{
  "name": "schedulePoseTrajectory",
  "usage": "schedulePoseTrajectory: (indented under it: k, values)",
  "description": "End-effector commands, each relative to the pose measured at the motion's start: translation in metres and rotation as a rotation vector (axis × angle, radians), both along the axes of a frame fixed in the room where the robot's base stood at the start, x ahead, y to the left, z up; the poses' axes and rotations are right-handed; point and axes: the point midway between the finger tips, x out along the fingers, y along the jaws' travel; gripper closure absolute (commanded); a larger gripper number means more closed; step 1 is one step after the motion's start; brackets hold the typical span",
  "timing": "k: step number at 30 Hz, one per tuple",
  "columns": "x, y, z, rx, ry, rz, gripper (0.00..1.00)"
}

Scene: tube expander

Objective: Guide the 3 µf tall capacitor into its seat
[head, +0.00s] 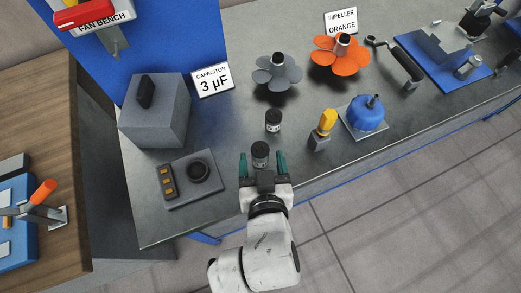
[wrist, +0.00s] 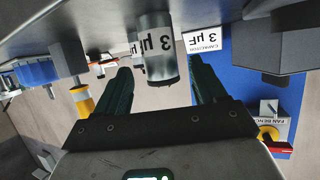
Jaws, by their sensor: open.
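A black cylindrical capacitor (head: 260,155) stands upright on the grey bench top. The wrist view shows it as a grey cylinder marked 3 µF (wrist: 160,55). My gripper (head: 262,163) is open, with its teal fingers on either side of this capacitor near their tips. The wrist view of my gripper (wrist: 160,65) shows gaps between the capacitor and both fingers. A second dark capacitor with a white label (head: 273,121) stands just behind it; I cannot read its value. A round black socket (head: 198,171) sits on a grey plate to the left, apparently empty.
The plate carries yellow terminals (head: 167,181). A grey box (head: 155,110) and the 3 µF card (head: 212,80) stand behind it. A yellow-handled part (head: 325,126) and blue motor (head: 365,112) stand to the right. Fans (head: 340,58) are farther back. Bare bench separates capacitor and plate.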

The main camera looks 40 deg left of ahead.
Motion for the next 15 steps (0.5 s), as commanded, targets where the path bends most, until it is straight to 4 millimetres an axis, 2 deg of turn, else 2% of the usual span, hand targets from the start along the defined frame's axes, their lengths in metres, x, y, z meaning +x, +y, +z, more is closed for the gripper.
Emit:
schedulePoseTrajectory:
  k: [9,15]
  values:
    - [0.025,0.032,-0.010,-0.001,-0.001,0.001,0.30]
    - [0.030,0.038,-0.014,-0.001,0.001,0.000,0.30]
